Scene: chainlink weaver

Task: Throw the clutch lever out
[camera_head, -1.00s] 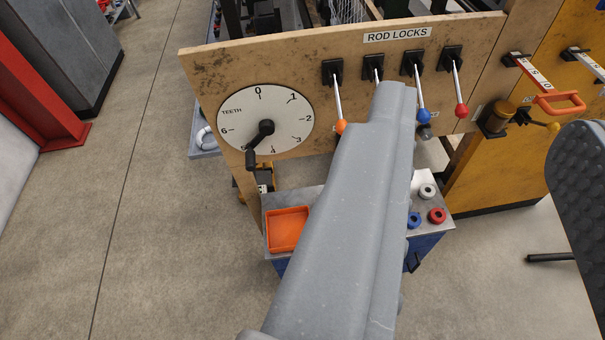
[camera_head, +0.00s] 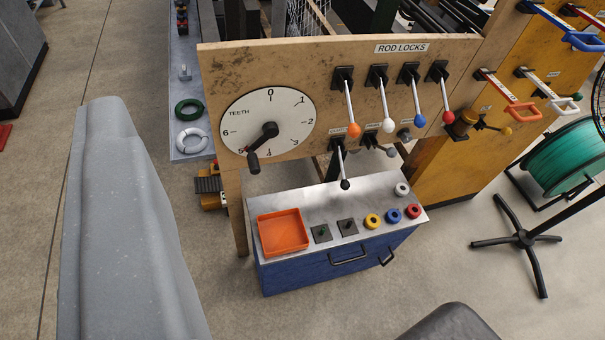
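A lever with a black knob (camera_head: 345,184) hangs down from the lower edge of the wooden panel (camera_head: 225,80), below the rod-lock levers. The small label above it seems to read clutch but is hard to make out. Two shorter levers with grey knobs sit to its right, one of them a grey-knobbed lever (camera_head: 391,152). My gripper is not in view. A grey link of my arm fills the left side of the picture, apart from the panel, so nothing of mine touches the lever.
Four rod-lock levers have orange (camera_head: 354,130), white (camera_head: 388,125), blue and red knobs. A teeth dial (camera_head: 268,122) is at left. A blue cabinet (camera_head: 330,265) with an orange tray (camera_head: 306,232) and coloured rings stands below. A green reel (camera_head: 565,158) stands right.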

